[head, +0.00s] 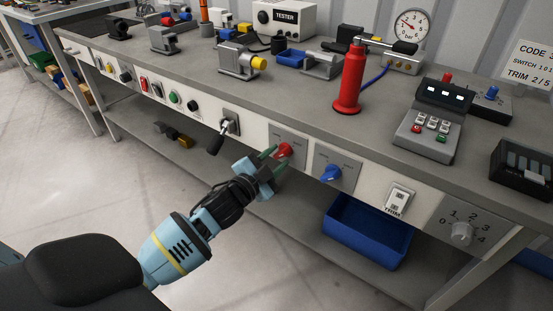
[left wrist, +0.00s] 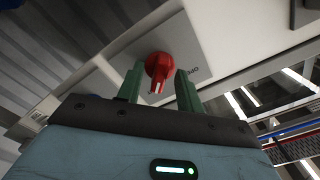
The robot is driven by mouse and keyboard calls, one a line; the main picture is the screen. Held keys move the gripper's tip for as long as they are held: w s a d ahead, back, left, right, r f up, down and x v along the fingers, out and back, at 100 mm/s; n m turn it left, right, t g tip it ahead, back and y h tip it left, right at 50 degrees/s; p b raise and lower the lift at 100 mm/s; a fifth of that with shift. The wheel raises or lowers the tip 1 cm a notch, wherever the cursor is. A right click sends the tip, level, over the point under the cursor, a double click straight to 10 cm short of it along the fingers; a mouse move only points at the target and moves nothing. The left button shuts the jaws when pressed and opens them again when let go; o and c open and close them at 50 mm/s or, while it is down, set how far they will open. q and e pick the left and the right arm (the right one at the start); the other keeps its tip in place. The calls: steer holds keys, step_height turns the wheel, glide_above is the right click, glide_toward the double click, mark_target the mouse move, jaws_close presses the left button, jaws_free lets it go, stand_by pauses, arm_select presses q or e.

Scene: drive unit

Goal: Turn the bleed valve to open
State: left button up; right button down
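I cannot tell from the labels which is the bleed valve. My left gripper (head: 274,160) is open, its green fingers pointing at the red knob. In the left wrist view the red knob (left wrist: 159,67) shows between the two fingertips, with gaps visible at its sides. My right gripper is not in view.
A black-handled lever (head: 218,138) sticks out left of the red knob. A TRIM switch (head: 399,200) and a numbered dial (head: 462,233) are farther right. A blue bin (head: 367,232) stands on the lower shelf. A red bottle-shaped object (head: 349,82) stands on the benchtop.

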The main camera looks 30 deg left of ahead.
arm_select(q)
steer(key=shift+w, duration=0.3)
steer(key=shift+c, duration=0.5)
jaws_close()
